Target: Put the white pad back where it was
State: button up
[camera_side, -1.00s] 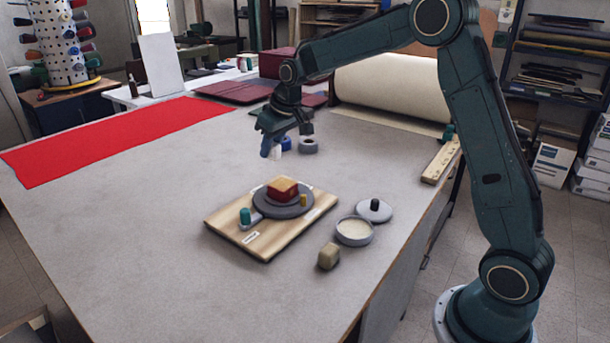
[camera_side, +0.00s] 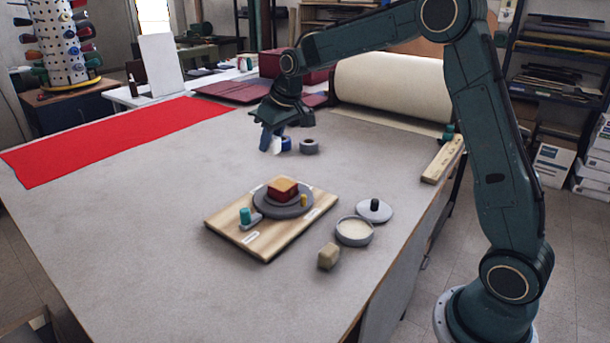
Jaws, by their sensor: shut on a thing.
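The white pad (camera_side: 277,147) shows as a small pale patch at the fingertips of my gripper (camera_side: 270,145). The gripper points down over the far middle of the table and is shut on the pad. The fingers hide part of it. I cannot tell from this view how far it is above the table.
A blue roll (camera_side: 286,143) and a grey roll (camera_side: 309,146) stand close right of my gripper. A wooden board (camera_side: 270,242) carries a round grey plate with a red block (camera_side: 282,192). An open round tin (camera_side: 354,232), a lid (camera_side: 374,210) and a beige block (camera_side: 328,256) lie right. Left of the board is clear.

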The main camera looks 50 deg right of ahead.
jog(key=s+a+r+n+g+y, duration=0.1)
jog(key=s+a+r+n+y, duration=0.2)
jog(key=s+a+n, duration=0.75)
notch_tip(320, 180, up, 2)
jog(key=n+g+y, duration=0.1)
jog(key=n+g, duration=0.2)
jog(key=n, duration=0.4)
send_over(303, 290)
jog(key=d, duration=0.2)
jog(key=f, duration=1.6)
jog(key=shift+a+f, duration=0.15)
jog(key=shift+a, duration=0.1)
jog(key=shift+f, duration=0.1)
jog(key=shift+f, duration=1.75)
jog(key=shift+f, duration=0.1)
jog(key=o, duration=0.4)
jog(key=shift+f, duration=0.1)
jog(key=o, duration=0.5)
